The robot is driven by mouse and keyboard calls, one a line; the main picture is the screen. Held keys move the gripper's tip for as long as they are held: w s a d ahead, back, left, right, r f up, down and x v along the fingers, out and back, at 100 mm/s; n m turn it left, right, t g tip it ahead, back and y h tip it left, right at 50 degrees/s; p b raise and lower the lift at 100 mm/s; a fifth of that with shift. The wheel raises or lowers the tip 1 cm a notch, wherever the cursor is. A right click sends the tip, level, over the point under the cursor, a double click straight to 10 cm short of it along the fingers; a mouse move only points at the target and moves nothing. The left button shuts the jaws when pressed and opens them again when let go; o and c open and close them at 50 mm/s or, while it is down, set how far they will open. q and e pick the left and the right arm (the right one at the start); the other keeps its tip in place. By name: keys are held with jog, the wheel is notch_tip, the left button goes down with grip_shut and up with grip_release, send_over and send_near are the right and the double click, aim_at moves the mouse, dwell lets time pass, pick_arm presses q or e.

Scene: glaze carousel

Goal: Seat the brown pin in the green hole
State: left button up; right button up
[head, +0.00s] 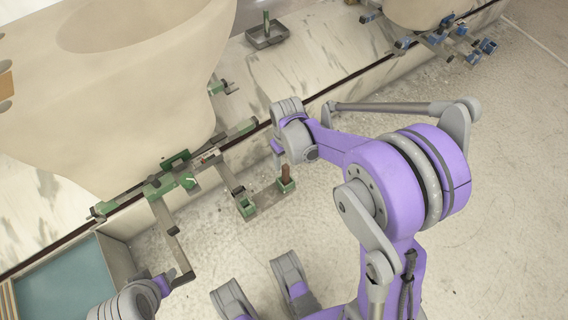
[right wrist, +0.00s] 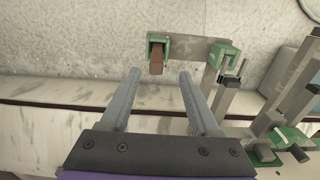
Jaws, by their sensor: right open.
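The brown pin (head: 286,172) stands upright in a green bracket (head: 286,187) at the end of a grey bar. In the right wrist view, the pin (right wrist: 157,64) shows in the U-shaped green bracket (right wrist: 152,42). A second green block (head: 246,206) is on the bar's other end and also shows in the right wrist view (right wrist: 228,55). I cannot tell which green part has the hole. My right gripper (right wrist: 160,76) is open and empty, its fingers pointing toward the pin, apart from it. My left gripper (head: 170,282) is at lower left; its jaw state is unclear.
A large cream rounded body (head: 130,90) fills the upper left. Grey bars with green clamps (head: 160,186) line its edge. A grey tray (head: 267,38) holding a green peg stands at the top. Blue-clamped bars (head: 465,45) are at upper right. The floor at right is clear.

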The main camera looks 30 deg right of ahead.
aim_at(286, 166)
jog(key=shift+w+d+f, duration=0.1)
jog(key=shift+w+d, duration=0.1)
jog(key=shift+w, duration=0.15)
jog(key=shift+w+d+f, duration=0.1)
jog(key=shift+w+f, duration=0.05)
jog(key=shift+f, duration=0.1)
notch_tip(286, 166, down, 5)
jog(key=shift+r+b, duration=0.1)
jog(key=shift+b, duration=0.7)
notch_tip(286, 166, down, 6)
jog(key=shift+r+b, duration=0.15)
jog(key=shift+b, duration=0.9)
grip_shut()
jog(key=shift+r, duration=0.1)
